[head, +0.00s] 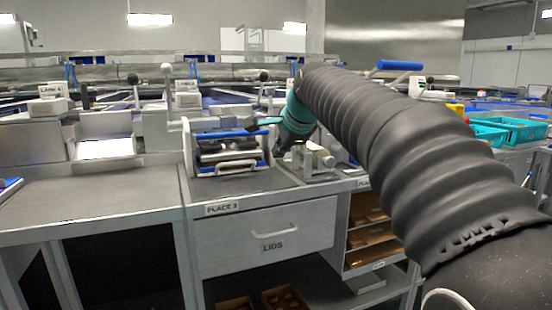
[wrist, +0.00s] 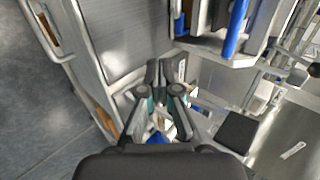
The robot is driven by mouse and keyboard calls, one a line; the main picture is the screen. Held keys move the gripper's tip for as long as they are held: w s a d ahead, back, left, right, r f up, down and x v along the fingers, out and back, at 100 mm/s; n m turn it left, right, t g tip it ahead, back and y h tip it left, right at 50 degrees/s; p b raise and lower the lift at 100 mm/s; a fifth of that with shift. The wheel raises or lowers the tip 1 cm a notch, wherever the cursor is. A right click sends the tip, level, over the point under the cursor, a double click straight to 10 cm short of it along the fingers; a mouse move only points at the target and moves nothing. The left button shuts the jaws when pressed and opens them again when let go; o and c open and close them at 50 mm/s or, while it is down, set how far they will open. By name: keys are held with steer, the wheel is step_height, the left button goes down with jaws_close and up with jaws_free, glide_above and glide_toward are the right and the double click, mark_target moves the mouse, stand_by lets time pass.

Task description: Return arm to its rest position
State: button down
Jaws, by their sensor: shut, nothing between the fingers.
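My arm, in a ribbed dark sleeve, reaches across the head view from the lower right. It ends at a teal wrist over the bench. My gripper (wrist: 166,72) shows in the wrist view with its two dark fingers together and nothing between them. In the head view its dark tip (head: 279,148) is small, just right of a rack (head: 228,150) with blue bars and a white handle. The gripper hangs above or beside the bench equipment; I cannot tell whether it touches anything.
A grey device (head: 316,160) stands close to the gripper on the bench. Teal crates (head: 518,128) stand at the right. The left worktop (head: 95,200) is mostly clear.

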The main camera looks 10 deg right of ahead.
steer(key=shift+s+d+r, duration=0.2)
steer(key=shift+s+r, duration=0.1)
steer(key=shift+s, duration=0.2)
steer(key=s+d+f+n+g+h, duration=0.1)
steer(key=s+d+f+n, duration=0.2)
steer(key=s+f+n, duration=0.4)
steer(key=s+d+f+n+g+h, duration=0.1)
steer(key=s+d+f+n, duration=0.3)
steer(key=s+f, duration=1.6)
steer(key=s+n+g, duration=0.1)
steer(key=s+n, duration=0.2)
steer(key=s, duration=0.3)
steer(key=shift+s+n+h, duration=0.3)
steer(key=shift+s+n, duration=0.1)
